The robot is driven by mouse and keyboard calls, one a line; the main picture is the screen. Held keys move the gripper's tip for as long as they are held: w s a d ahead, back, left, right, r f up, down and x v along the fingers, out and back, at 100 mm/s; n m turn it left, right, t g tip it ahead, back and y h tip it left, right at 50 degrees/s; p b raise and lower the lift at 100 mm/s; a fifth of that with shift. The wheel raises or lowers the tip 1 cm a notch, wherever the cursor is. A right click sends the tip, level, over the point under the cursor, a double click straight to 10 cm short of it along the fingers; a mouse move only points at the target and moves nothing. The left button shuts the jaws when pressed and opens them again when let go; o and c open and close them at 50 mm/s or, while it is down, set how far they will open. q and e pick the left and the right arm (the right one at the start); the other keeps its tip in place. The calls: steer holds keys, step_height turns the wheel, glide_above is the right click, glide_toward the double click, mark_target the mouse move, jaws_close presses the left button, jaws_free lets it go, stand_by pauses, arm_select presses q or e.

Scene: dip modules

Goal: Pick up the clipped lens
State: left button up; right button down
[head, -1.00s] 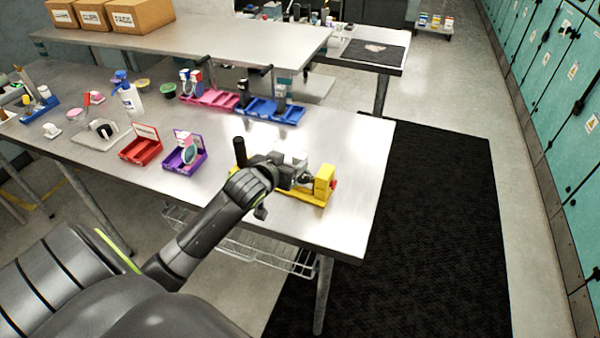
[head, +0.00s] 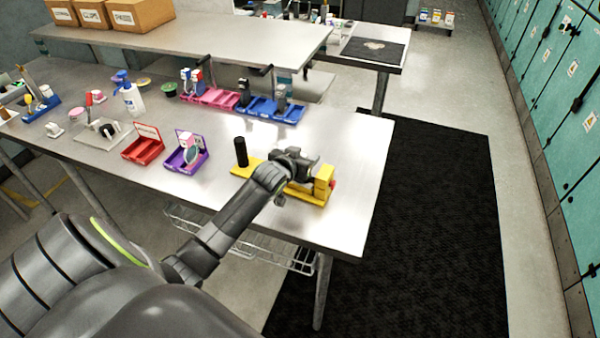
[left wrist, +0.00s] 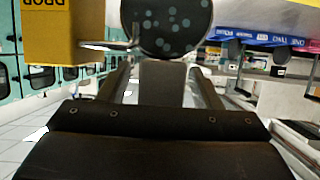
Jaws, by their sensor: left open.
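A yellow fixture (head: 322,184) stands near the right end of the steel table, with a black upright post (head: 241,151) at its left end. My left gripper (head: 308,168) is over this fixture and hides part of it. In the left wrist view, a dark round disc with teal spots (left wrist: 166,22), which looks like the clipped lens, is at the top centre. My left gripper (left wrist: 164,82) is open there, its fingers either side of a grey strip below the disc. I cannot tell if they touch it. The right gripper is not in view.
A purple tray (head: 186,163) and a red tray (head: 143,150) lie to the left. Pink (head: 209,95) and blue (head: 262,108) racks stand behind. A yellow block (left wrist: 62,30) is close by in the left wrist view. The table's right end is clear.

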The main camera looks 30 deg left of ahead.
arm_select(q)
jaws_close()
stand_by(0.5)
